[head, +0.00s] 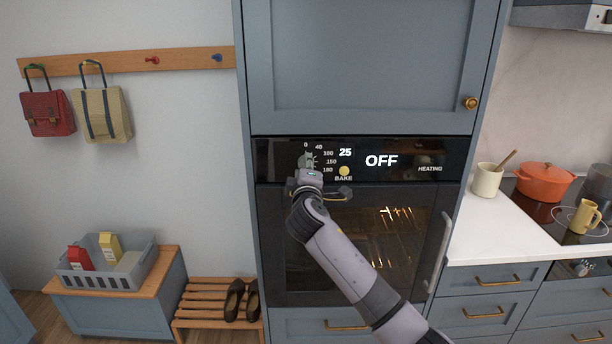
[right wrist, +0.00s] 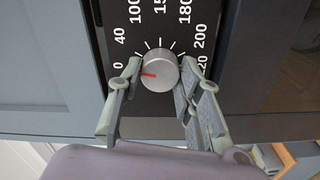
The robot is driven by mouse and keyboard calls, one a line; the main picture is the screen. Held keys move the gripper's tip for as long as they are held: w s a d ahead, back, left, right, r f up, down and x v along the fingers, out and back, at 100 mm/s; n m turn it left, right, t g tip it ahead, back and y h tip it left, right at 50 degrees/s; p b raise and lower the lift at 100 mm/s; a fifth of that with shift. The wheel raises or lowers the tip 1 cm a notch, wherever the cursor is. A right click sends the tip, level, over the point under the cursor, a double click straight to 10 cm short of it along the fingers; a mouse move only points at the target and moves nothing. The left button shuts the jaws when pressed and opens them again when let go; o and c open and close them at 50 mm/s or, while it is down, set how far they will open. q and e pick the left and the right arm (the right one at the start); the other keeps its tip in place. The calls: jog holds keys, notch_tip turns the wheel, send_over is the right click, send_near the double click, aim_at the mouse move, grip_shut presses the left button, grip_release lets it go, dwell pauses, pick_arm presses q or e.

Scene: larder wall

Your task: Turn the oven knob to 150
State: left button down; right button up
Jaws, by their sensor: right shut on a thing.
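The oven knob (right wrist: 158,70) is a round silver dial on the oven's black panel (head: 272,158). In the right wrist view its red mark points left, toward the 0 end of the scale. White numbers from 0 to 220 curve around it, with the 150 partly cut off at the top edge. My right gripper (right wrist: 161,74) has a finger on each side of the knob and is shut on it. In the head view my right gripper (head: 308,172) covers most of the knob. The panel's display (head: 381,160) reads 25 and OFF. My left gripper is not in view.
A yellow BAKE button (head: 344,171) sits right of the knob, close to my gripper. The oven door (head: 345,285) with its handle (head: 440,255) is below. A shoe bench (head: 200,300) stands at lower left.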

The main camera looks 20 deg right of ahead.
jog(key=shift+f+m+b, duration=0.1)
jog(key=shift+m+b, duration=4.3)
jog(key=shift+m, duration=3.2)
jog(key=o, duration=1.2)
jog(key=shift+c, duration=0.2)
